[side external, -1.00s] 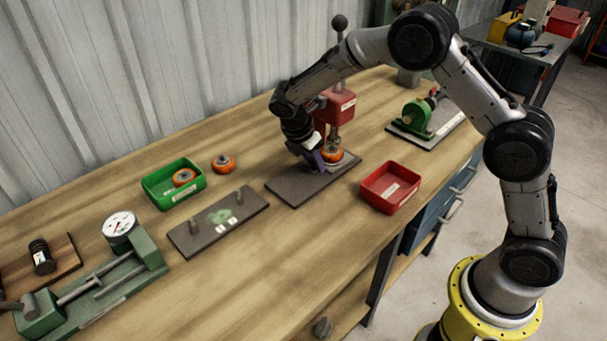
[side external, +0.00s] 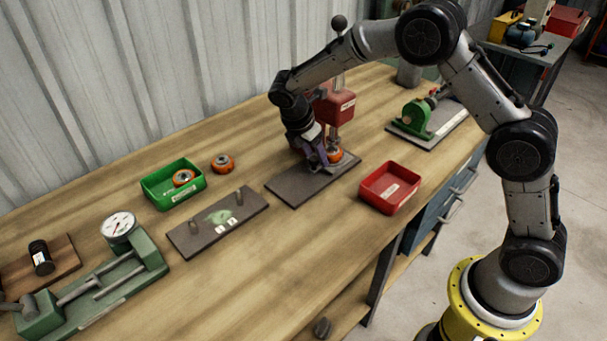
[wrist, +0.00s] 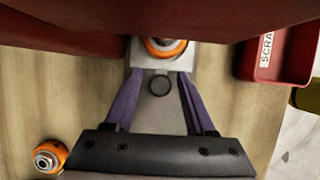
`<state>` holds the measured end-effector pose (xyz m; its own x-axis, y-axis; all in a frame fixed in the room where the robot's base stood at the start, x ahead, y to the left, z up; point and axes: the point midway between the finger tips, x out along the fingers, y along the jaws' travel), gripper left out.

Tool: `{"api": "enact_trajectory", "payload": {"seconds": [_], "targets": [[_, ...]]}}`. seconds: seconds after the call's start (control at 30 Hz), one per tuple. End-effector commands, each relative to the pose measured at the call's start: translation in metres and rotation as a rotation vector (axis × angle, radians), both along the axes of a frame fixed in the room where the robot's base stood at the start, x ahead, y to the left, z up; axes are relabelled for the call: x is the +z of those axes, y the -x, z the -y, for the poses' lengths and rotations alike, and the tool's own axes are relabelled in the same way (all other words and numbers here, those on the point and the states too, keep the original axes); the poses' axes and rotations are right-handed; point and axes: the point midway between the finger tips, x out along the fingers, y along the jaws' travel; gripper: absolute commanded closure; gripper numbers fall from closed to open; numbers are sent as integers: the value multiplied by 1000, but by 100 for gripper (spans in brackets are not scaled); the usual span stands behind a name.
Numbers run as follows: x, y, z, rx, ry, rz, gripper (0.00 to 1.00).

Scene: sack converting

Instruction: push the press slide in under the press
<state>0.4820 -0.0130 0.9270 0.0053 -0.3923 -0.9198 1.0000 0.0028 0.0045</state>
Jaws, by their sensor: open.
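The press has a red head (side external: 335,108) over a dark base plate (side external: 293,187). The press slide (wrist: 148,60) is a pale plate with a dark round knob (wrist: 160,86) at its near end. An orange wheel (side external: 334,155) sits on the slide; in the wrist view the wheel (wrist: 164,48) is partly hidden by the red head. My gripper (side external: 323,163) is low over the base plate, on the side of the slide away from the column. In the wrist view my gripper (wrist: 160,76) is open, its purple fingers on either side of the knob with gaps. Contact is unclear.
A red scrap bin (side external: 390,188) stands right of the press. To the left are a green bin (side external: 160,193) with an orange wheel in it, a loose orange wheel (side external: 222,163) and a dark plate with pins (side external: 217,222). A green device (side external: 415,118) stands behind.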

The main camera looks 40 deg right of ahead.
Motion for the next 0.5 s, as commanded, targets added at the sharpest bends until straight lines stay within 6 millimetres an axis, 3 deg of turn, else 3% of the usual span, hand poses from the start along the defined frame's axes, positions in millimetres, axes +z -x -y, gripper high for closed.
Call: {"api": "enact_trajectory", "payload": {"seconds": [0.5], "targets": [[32, 1, -15, -3, -2, -2, 45]]}}
